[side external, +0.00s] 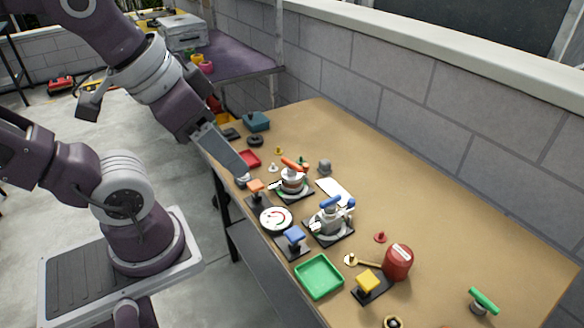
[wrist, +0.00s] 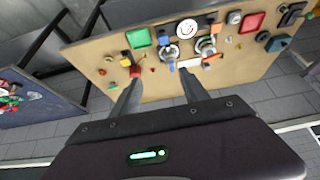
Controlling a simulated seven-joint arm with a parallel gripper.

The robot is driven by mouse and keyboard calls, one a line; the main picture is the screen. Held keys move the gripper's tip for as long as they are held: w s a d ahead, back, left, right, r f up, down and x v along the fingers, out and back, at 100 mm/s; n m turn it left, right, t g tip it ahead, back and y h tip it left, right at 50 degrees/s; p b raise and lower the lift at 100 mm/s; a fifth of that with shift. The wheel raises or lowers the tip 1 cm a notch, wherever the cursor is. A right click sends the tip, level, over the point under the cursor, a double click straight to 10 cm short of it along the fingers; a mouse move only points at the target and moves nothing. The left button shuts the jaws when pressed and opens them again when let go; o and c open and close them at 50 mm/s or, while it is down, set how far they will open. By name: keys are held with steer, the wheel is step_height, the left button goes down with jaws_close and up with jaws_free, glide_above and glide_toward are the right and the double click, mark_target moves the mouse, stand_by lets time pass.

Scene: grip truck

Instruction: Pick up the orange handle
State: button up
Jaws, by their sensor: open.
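A clamp-like device with an orange handle (side external: 294,164) on top stands on a black plate on the wooden workbench (side external: 430,215). A second orange-topped piece, a small block (side external: 255,186) on a dark base, stands to its left; I cannot tell which the task means. My gripper (side external: 222,148) hangs in the air at the bench's left edge, up and left of both, apart from them. In the wrist view, my gripper (wrist: 158,75) has its fingers spread with nothing between them. The device (wrist: 206,45) shows up and right of the fingers there, small and unclear.
A blue-handled device (side external: 330,218), blue block (side external: 294,235), white smiley disc (side external: 276,218), green tray (side external: 319,277), yellow block (side external: 368,280) and red canister (side external: 398,262) crowd the bench. A green handle (side external: 484,300) stands front right. A wall (side external: 420,105) runs behind. The bench's right side is mostly clear.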

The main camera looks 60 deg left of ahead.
steer(key=n+g, duration=0.6)
steer(key=n, duration=1.5)
glide_above(293, 163)
step_height(293, 163, down, 19)
step_height(293, 163, down, 6)
steer(key=shift+s+f, duration=0.1)
steer(key=shift+f, duration=0.45)
jaws_close()
